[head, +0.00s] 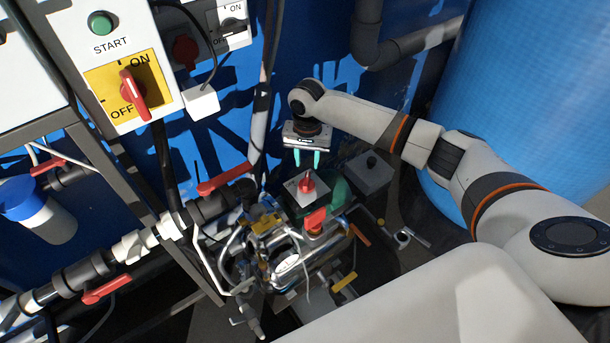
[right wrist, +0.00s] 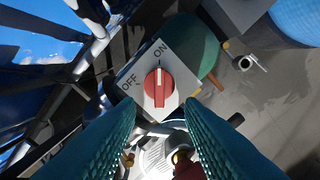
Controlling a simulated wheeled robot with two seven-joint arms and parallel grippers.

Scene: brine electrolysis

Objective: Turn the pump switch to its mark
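The pump switch appears to be the red knob (head: 308,183) on a small light-faced box above the pump, in the middle of the head view. In the right wrist view, the red knob (right wrist: 158,88) sits on a pale plate marked OFF and ON. Its grip runs upright in that picture, its upper end towards the ON side. My right gripper (head: 307,159) is above and behind the knob in the head view, fingers down. Its teal fingers are apart and empty. In the wrist view they flank the lower picture, with the knob beyond them. My left gripper is out of view.
A panel with a green START button (head: 100,23) and a yellow-backed red ON/OFF handle (head: 133,92) stands upper left. Pipes with red valve levers (head: 224,179) run at left. A grey box (head: 370,172) stands right of the switch, and a blue tank (head: 525,90) is at right.

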